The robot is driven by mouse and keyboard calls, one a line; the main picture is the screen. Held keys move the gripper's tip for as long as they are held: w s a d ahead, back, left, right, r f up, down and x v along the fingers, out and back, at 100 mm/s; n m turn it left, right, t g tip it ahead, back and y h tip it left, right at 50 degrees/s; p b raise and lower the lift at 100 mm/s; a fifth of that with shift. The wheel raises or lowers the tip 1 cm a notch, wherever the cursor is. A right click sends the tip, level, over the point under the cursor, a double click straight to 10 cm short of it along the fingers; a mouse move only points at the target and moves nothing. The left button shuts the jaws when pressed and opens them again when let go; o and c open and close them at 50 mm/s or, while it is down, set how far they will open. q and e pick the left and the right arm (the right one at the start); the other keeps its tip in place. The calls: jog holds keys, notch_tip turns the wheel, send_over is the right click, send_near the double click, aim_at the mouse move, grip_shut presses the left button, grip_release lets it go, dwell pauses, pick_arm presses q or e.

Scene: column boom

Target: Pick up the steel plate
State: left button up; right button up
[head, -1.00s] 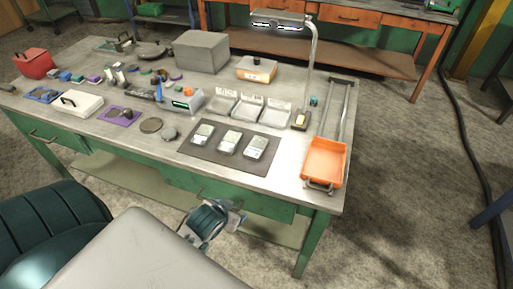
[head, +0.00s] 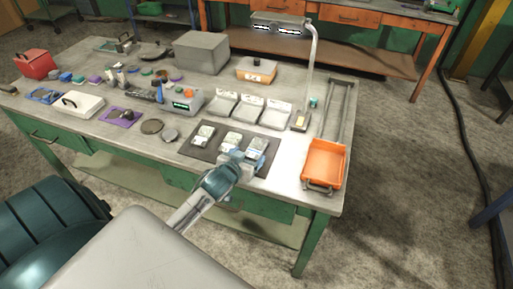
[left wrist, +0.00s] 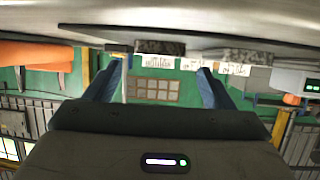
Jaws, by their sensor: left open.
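Three small grey metal blocks lie in a row on a dark mat (head: 185,150) at the table's front edge: a left one (head: 203,136), a middle one (head: 231,141) and a right one (head: 258,144). I cannot tell which is the steel plate. My left gripper (head: 246,157) is open at the front of the middle and right blocks, partly covering them. In the left wrist view, which looks upside down, the open fingers (left wrist: 161,74) are spread with nothing between them. Two grey blocks show beyond them, one (left wrist: 160,47) in line with the gap. My right gripper is not in view.
Three labelled trays (head: 248,109) stand behind the mat. An orange bin (head: 324,163) stands to the right, and a lamp post (head: 312,70) rises behind. A device with a green display (head: 184,104) and round discs (head: 152,126) lie to the left.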

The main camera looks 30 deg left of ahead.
aim_at(256, 148)
pick_arm(q)
jog(key=shift+w, duration=0.4)
jog(key=p+x, duration=0.2)
jog(key=x, duration=0.1)
jog(key=shift+w, duration=0.15)
jog(key=shift+w+f, duration=0.35)
jog(key=shift+w, duration=0.1)
jog(key=shift+s, duration=0.1)
jog(key=c, duration=1.4)
jog(key=shift+r, duration=0.15)
jog(key=shift+c, duration=0.6)
jog(key=shift+a+r, duration=0.1)
